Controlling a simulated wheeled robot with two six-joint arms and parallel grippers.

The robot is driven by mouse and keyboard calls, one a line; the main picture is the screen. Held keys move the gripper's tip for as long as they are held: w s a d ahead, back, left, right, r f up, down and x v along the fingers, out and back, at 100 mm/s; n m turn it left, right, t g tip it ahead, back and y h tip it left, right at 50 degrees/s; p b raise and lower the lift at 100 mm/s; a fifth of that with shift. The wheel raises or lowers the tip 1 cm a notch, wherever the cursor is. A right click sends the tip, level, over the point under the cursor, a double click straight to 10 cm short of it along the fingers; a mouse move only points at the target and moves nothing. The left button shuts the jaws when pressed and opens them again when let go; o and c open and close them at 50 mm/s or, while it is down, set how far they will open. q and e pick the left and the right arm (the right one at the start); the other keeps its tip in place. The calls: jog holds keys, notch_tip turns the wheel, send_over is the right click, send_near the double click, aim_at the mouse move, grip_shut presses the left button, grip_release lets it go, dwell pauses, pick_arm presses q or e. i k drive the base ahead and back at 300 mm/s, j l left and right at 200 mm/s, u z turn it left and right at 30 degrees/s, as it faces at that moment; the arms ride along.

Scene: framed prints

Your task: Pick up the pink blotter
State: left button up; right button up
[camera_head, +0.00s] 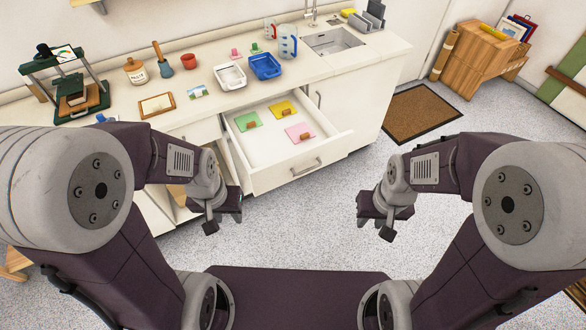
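The pink blotter (298,133) lies flat in the open drawer (262,152), near its front right, with a small brown handle on it. A green blotter (247,122) lies to its left and a yellow blotter (283,110) behind it. My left gripper (222,218) hangs in front of the counter, left of and below the drawer, apart from it. My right gripper (385,220) hangs over the floor to the right of the drawer. Neither gripper touches a blotter. The fingers of both are too small and angled to tell whether they are open.
The counter (190,118) above the drawer holds a white tray (229,77), a blue tray (265,67), a framed print (156,104), a paste jar (135,71) and a press (66,90). A sink (333,42) is at the back right. The floor right of the drawer is clear up to a brown mat (421,113).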

aim_at(302, 132)
jog(key=i+j+u, duration=0.1)
jog(key=i+u, duration=0.75)
jog(key=k+l, duration=0.05)
